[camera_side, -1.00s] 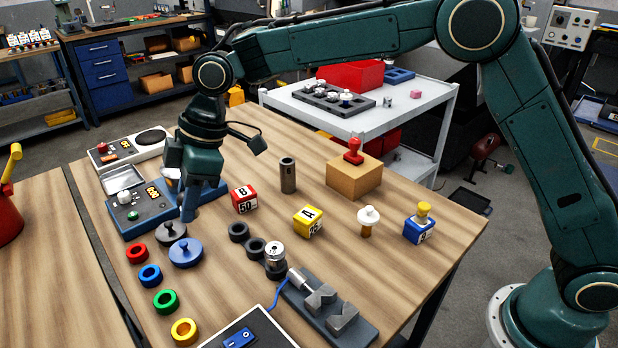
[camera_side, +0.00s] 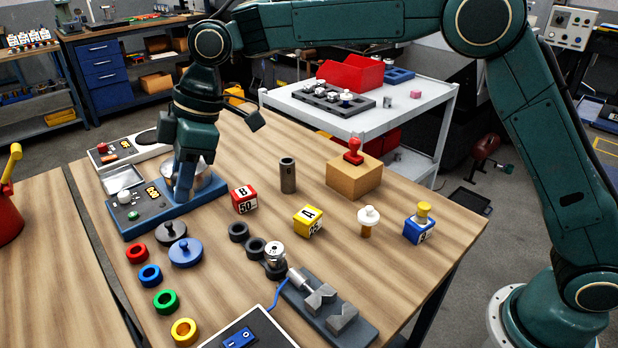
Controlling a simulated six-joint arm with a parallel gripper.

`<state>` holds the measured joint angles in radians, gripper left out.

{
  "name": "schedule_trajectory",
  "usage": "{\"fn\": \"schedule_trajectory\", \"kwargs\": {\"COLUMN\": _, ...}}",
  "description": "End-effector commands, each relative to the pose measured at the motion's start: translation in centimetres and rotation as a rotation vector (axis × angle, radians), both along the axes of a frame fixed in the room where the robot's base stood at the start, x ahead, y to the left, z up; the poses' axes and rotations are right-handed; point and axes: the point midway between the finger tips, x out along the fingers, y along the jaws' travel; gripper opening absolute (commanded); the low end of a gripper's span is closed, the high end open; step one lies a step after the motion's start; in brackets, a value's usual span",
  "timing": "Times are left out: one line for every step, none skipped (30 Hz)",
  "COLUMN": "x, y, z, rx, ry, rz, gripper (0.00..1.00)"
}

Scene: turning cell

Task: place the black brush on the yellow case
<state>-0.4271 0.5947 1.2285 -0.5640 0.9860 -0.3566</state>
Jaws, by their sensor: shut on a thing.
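My gripper (camera_side: 183,194) points down at the front of the blue-grey bench device, left of the red block. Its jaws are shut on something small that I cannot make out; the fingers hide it. I cannot pick out a black brush in this view. A yellow block (camera_side: 308,221) marked A stands right of the middle of the table, well to the right of my gripper, with nothing on top. Another yellow thing (camera_side: 235,96) shows in part at the back, behind my arm. I cannot tell which of these is the yellow case.
A red block (camera_side: 244,199), a grey cylinder (camera_side: 288,176) and black rings (camera_side: 238,232) stand between my gripper and the yellow block. A wooden box (camera_side: 353,180) stands further back.

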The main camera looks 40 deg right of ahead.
Motion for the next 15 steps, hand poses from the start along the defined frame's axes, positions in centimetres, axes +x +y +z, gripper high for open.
{"fn": "schedule_trajectory", "kwargs": {"x": 0.0, "y": -0.1, "z": 0.0, "rx": 0.0, "ry": 0.0, "rz": 0.0, "gripper": 0.03}}
{"fn": "schedule_trajectory", "kwargs": {"x": 0.0, "y": -0.2, "z": 0.1, "rx": 0.0, "ry": 0.0, "rz": -0.001, "gripper": 0.03}}
{"fn": "schedule_trajectory", "kwargs": {"x": 0.1, "y": -0.4, "z": 0.1, "rx": 0.0, "ry": -0.001, "rz": -0.001, "gripper": 0.03}}
{"fn": "schedule_trajectory", "kwargs": {"x": 0.1, "y": -0.6, "z": 0.2, "rx": 0.0, "ry": -0.001, "rz": -0.001, "gripper": 0.03}}
{"fn": "schedule_trajectory", "kwargs": {"x": 0.2, "y": -0.9, "z": 0.2, "rx": 0.0, "ry": 0.0, "rz": -0.002, "gripper": 0.03}}
{"fn": "schedule_trajectory", "kwargs": {"x": 0.2, "y": -1.4, "z": 0.3, "rx": 0.0, "ry": 0.0, "rz": -0.004, "gripper": 0.03}}
{"fn": "schedule_trajectory", "kwargs": {"x": 0.3, "y": -1.8, "z": 0.4, "rx": -0.001, "ry": 0.0, "rz": -0.004, "gripper": 0.03}}
{"fn": "schedule_trajectory", "kwargs": {"x": 0.3, "y": -2.2, "z": 0.5, "rx": -0.001, "ry": 0.0, "rz": -0.004, "gripper": 0.03}}
{"fn": "schedule_trajectory", "kwargs": {"x": 0.4, "y": -2.9, "z": 0.7, "rx": -0.001, "ry": 0.001, "rz": -0.004, "gripper": 0.03}}
{"fn": "schedule_trajectory", "kwargs": {"x": 0.5, "y": -3.6, "z": 0.8, "rx": -0.001, "ry": 0.001, "rz": -0.005, "gripper": 0.03}}
{"fn": "schedule_trajectory", "kwargs": {"x": 0.5, "y": -4.2, "z": 1.0, "rx": -0.001, "ry": 0.0, "rz": -0.005, "gripper": 0.03}}
{"fn": "schedule_trajectory", "kwargs": {"x": 0.5, "y": -5.2, "z": 1.2, "rx": -0.002, "ry": 0.001, "rz": -0.006, "gripper": 0.03}}
{"fn": "schedule_trajectory", "kwargs": {"x": 0.5, "y": -6.0, "z": 1.4, "rx": -0.002, "ry": 0.001, "rz": -0.005, "gripper": 0.03}}
{"fn": "schedule_trajectory", "kwargs": {"x": 0.6, "y": -6.8, "z": 1.5, "rx": -0.002, "ry": 0.001, "rz": -0.007, "gripper": 0.03}}
{"fn": "schedule_trajectory", "kwargs": {"x": 0.5, "y": -8.0, "z": 1.8, "rx": -0.003, "ry": 0.002, "rz": -0.006, "gripper": 0.03}}
